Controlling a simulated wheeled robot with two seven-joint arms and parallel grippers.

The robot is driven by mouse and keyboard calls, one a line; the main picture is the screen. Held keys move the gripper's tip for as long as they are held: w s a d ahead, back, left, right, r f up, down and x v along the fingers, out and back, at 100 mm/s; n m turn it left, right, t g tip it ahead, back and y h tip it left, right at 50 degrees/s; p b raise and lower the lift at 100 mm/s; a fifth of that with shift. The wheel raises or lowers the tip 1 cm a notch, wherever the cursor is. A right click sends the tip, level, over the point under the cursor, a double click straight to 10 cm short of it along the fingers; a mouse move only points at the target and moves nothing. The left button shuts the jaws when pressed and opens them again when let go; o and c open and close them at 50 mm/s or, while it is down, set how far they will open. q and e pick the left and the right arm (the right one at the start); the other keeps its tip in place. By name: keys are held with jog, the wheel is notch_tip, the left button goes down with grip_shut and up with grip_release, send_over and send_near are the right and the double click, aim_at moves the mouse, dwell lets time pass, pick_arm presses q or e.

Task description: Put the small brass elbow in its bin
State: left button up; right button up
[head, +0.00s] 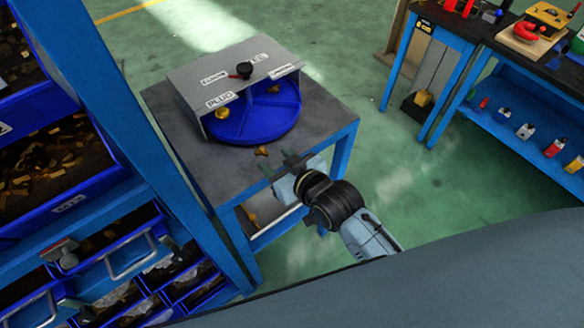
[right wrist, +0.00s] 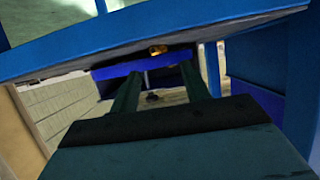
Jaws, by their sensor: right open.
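A small brass fitting (head: 262,151) lies on the grey table top (head: 325,108), just in front of a round blue divided tray (head: 250,137). Its exact shape is too small to tell. Another brass piece (head: 222,112) is at the tray's left rim, and one more (head: 273,88) is inside the tray. A grey cover (head: 195,72) with labels stands over the tray; one label reads PLUG, others are hard to read. My right gripper (head: 278,163) is open and empty at the table's front edge, close to the fitting. Its fingers also show in the right wrist view (right wrist: 160,88). My left gripper is out of sight.
A blue rack (head: 105,95) with bins of brass parts stands close on the left. The right wrist view shows the blue table edge (right wrist: 150,38) across the top, with a small brass spot (right wrist: 157,49) below it. Benches (head: 525,125) stand at right; the floor between is clear.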

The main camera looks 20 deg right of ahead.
jog(key=v, duration=0.6)
jog(key=shift+s, duration=0.2)
jog(key=shift+r, duration=0.15)
